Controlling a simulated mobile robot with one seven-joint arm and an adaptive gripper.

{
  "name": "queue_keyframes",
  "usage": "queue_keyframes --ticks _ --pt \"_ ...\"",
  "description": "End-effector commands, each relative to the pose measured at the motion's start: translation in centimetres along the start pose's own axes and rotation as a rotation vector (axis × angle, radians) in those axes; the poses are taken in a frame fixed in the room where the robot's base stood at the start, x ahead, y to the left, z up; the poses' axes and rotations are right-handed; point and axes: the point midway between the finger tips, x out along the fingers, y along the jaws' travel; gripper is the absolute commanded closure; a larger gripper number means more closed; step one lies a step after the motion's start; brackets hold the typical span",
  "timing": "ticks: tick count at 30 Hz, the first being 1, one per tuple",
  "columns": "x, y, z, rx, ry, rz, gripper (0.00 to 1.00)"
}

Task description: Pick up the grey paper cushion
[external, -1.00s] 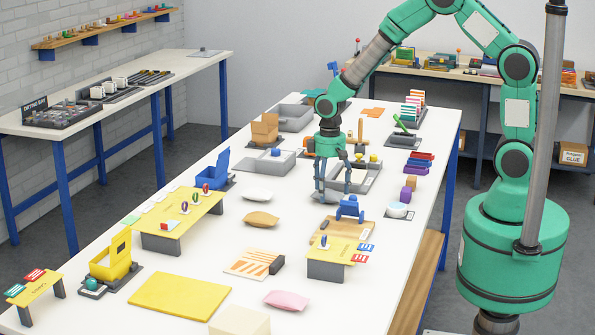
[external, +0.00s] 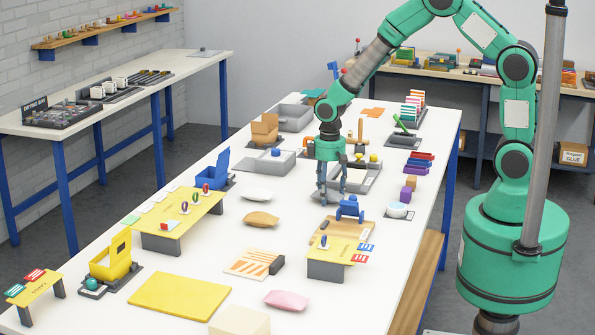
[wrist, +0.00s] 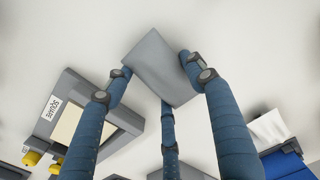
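The grey paper cushion (wrist: 160,68) shows in the wrist view as a plain grey, slightly creased four-sided shape, set at an angle among my fingers. My gripper (wrist: 157,75) has its fingers spread around it, one on the left, one on the right and one on the near side. The fingertips are close to its edges; firm contact cannot be made out.
A white cushion (external: 257,195), a tan cushion (external: 262,219) and a pink cushion (external: 286,299) lie apart on the table. A grey tray (external: 372,178) stands just behind my gripper. A blue clamp-like object (external: 349,208) is close on its right. The tabletop to its left is fairly clear.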

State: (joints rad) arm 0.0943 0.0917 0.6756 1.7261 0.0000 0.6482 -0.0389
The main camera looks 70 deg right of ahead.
Motion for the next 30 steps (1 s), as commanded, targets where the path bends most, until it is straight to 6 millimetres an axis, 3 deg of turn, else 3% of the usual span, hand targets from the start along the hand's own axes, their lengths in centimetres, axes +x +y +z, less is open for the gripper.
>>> queue_keyframes --ticks 14,23,30 --pt "-0.6 0.0 -0.1 0.0 0.001 0.0 0.59" --pt "-4.0 0.0 -0.1 0.0 0.002 0.0 0.59" --pt "-4.1 -0.1 4.1 0.0 0.0 0.0 0.59"
